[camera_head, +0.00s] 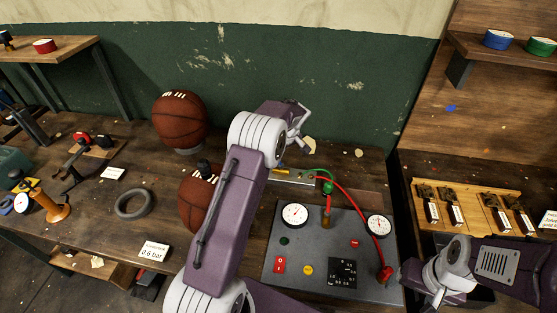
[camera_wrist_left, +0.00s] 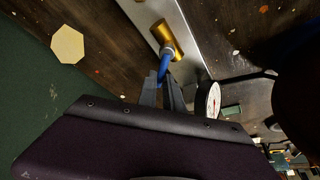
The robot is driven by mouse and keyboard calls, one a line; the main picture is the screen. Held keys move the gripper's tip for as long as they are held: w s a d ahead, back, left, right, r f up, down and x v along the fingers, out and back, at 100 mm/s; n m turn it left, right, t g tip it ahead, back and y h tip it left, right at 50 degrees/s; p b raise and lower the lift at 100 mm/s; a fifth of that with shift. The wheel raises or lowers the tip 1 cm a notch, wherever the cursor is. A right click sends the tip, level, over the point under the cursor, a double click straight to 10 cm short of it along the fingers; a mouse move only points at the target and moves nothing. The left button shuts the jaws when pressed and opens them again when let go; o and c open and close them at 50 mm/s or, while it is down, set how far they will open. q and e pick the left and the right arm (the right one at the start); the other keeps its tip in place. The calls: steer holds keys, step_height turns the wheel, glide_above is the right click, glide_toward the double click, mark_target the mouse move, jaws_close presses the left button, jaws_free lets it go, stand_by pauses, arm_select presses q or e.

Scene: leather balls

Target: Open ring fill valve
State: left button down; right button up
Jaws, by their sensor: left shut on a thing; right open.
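A brass valve (camera_wrist_left: 170,40) with a blue handle (camera_wrist_left: 162,68) sits on a metal rail in the left wrist view. My left gripper (camera_wrist_left: 163,88) is shut on the blue handle. In the head view a small brass part (camera_head: 281,171) shows on the grey rail (camera_head: 300,180), just beside my left arm. That arm hides the left fingertips there. My right gripper (camera_head: 438,297) is open and empty, at the lower right beside the grey control panel (camera_head: 300,255).
A pressure gauge (camera_head: 295,215) stands on the panel, with a red hose (camera_head: 362,215) running across it. Two brown leather balls (camera_head: 180,120) stand at the left and behind my left arm. A wooden tray (camera_head: 470,190) with several metal parts lies to the right.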

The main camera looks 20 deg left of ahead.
arm_select(q)
steer(key=shift+s+a+n+g, duration=0.15)
steer(key=shift+n+g, duration=0.25)
steer(key=shift+n, duration=0.6)
arm_select(e)
steer(key=shift+f, duration=0.35)
arm_select(q)
steer(key=shift+s+n+g, duration=0.3)
steer(key=shift+n, duration=0.6)
arm_select(e)
steer(key=shift+r, duration=0.15)
arm_select(q)
steer(key=shift+s+r+n+g+p, duration=0.15)
steer(key=shift+n+g+p, duration=0.1)
steer(key=shift+n, duration=0.35)
steer(key=shift+s+f+n+g+p, duration=0.15)
steer(key=shift+n+g+p, duration=0.1)
steer(key=shift+n, duration=0.35)
steer(key=shift+s+n+g+p, duration=0.25)
steer(key=shift+n+p, duration=0.15)
steer(key=shift+n, duration=0.3)
steer(key=shift+s+n+g+p, duration=0.1)
steer(key=shift+n+g+p, duration=0.2)
steer(key=shift+n, duration=0.4)
arm_select(e)
steer(key=shift+r, duration=1.3)
arm_select(q)
steer(key=c, duration=1.5)
jaws_free()
steer(key=shift+r, duration=0.1)
